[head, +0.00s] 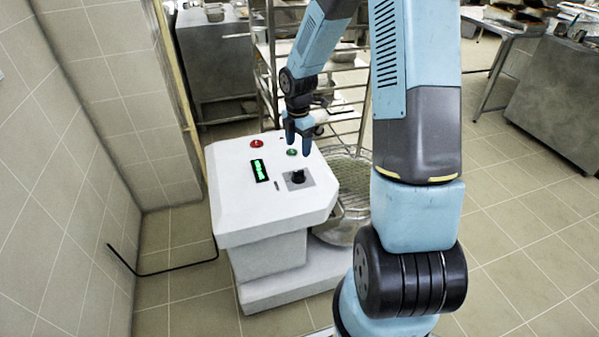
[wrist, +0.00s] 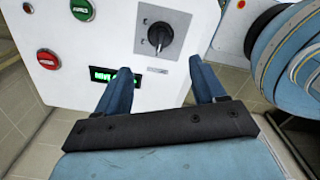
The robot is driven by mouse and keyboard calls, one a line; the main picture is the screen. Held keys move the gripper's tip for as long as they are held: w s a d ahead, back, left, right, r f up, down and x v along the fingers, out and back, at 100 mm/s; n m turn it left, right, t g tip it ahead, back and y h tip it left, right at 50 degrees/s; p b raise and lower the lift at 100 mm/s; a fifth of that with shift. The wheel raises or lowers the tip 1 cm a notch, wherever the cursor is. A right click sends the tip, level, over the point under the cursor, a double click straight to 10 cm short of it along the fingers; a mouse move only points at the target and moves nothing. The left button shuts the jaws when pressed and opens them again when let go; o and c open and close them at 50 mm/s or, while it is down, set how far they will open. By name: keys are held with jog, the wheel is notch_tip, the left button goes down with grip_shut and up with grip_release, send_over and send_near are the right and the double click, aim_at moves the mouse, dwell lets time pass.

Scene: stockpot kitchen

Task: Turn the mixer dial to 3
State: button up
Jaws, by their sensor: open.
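The mixer (head: 233,205) is a white machine with a sloped control top, left of centre in the head view. Its dial (head: 298,176) is a black knob on a grey square plate. The dial also shows in the wrist view (wrist: 159,37), upper middle, with a pale pointer line; its numbers are too small to read. A green display (head: 259,170) sits beside it. My gripper (head: 297,138) is above the panel's far edge. In the wrist view, my gripper (wrist: 168,78) is open and empty, its two blue fingers apart from the dial and pointing toward the panel.
A red button (head: 257,143) and a green button (head: 292,152) sit on the panel near my gripper. A wire guard and bowl (head: 345,190) stand right of the mixer. A metal rack (head: 345,85) is behind, and a tiled wall (head: 60,150) is at left.

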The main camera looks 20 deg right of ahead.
aim_at(298, 171)
notch_tip(298, 171, down, 12)
jog(key=shift+f, duration=0.1)
dwell(0.4)
jog(key=shift+c, duration=0.5)
